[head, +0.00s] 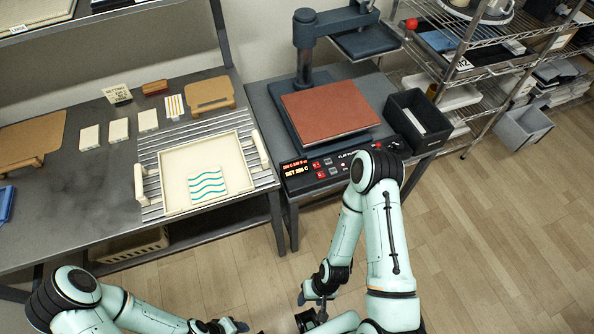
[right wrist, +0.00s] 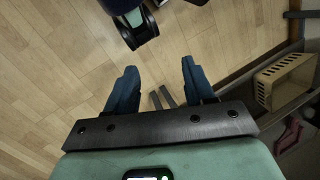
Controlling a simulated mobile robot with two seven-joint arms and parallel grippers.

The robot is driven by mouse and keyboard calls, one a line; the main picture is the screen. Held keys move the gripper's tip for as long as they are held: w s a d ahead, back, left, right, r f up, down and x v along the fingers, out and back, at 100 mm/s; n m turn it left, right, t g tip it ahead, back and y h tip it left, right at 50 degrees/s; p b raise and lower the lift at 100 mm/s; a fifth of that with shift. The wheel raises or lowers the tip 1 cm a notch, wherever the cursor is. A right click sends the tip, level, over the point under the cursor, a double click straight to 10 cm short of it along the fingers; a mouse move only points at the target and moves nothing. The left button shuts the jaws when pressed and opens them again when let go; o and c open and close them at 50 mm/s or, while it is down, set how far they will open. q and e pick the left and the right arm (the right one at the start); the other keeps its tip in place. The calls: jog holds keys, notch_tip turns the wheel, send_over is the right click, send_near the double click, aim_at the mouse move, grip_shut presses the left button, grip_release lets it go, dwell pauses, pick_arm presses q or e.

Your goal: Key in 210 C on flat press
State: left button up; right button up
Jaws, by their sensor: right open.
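The flat press (head: 310,75) stands on the right-hand dark table, with a red-brown pad (head: 330,110) on its bed and its upper plate swung aside to the back right. Its control panel (head: 335,166) runs along the front edge. The lit orange display (head: 299,169) seems to read SET 200 C, though the digits are small; red buttons (head: 318,166) sit beside it. My right gripper (head: 312,318) is low at the bottom, well short of the panel. In the right wrist view its blue fingers (right wrist: 158,70) are apart and empty. My left gripper (head: 236,325) is at the bottom edge, its fingers unclear.
A cream tray (head: 168,160) holding a wave-patterned tile (head: 207,185) lies on slats on the left table. White blocks (head: 118,130) and tan boards stand behind it. A black bin (head: 416,120) is right of the press. Wire shelves (head: 480,60) stand farther right. The floor in front is clear.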

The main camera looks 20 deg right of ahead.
jog(key=shift+c, duration=0.3)
grip_shut()
dwell(1.3)
